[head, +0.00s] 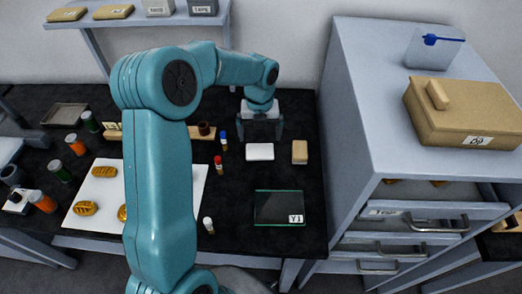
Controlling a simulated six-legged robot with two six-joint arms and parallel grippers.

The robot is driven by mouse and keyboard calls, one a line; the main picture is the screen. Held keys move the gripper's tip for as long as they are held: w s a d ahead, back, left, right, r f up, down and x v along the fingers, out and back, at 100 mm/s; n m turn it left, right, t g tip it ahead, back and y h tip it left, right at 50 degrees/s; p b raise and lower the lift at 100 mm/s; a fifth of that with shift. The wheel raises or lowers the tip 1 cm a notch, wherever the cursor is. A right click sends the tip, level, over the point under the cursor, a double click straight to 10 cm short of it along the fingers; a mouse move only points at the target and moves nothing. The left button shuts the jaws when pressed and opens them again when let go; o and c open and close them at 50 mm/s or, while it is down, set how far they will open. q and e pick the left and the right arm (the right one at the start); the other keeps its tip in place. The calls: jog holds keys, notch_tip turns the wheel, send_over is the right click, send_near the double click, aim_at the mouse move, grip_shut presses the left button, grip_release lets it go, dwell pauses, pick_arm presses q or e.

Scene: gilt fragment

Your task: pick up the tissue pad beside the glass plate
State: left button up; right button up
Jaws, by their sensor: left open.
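The tissue pad, a small white rectangular pad (260,152), lies flat on the black bench top. My left gripper (262,134) points down at the pad's far side in the picture. Its two fingers are spread wide with nothing between them. How high its tips are above the bench is hard to tell. My right gripper is not in view.
A tan block (300,152) lies just right of the pad. Small capped vials, red (218,166), blue (223,141) and white (208,226), stand to the left. A white sheet (98,170) bears gilt pieces. A grey drawer cabinet (385,150) rises at right.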

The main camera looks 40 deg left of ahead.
aim_at(260, 147)
pick_arm(q)
notch_tip(260, 147, down, 6)
jog(key=shift+w+r+p, duration=0.1)
jog(key=shift+r+p, duration=0.15)
jog(key=shift+p, duration=0.25)
jog(key=shift+s+r, duration=0.15)
jog(key=shift+s, duration=0.1)
jog(key=shift+w, duration=0.15)
jog(key=c, duration=0.7)
jog(key=shift+c, duration=0.2)
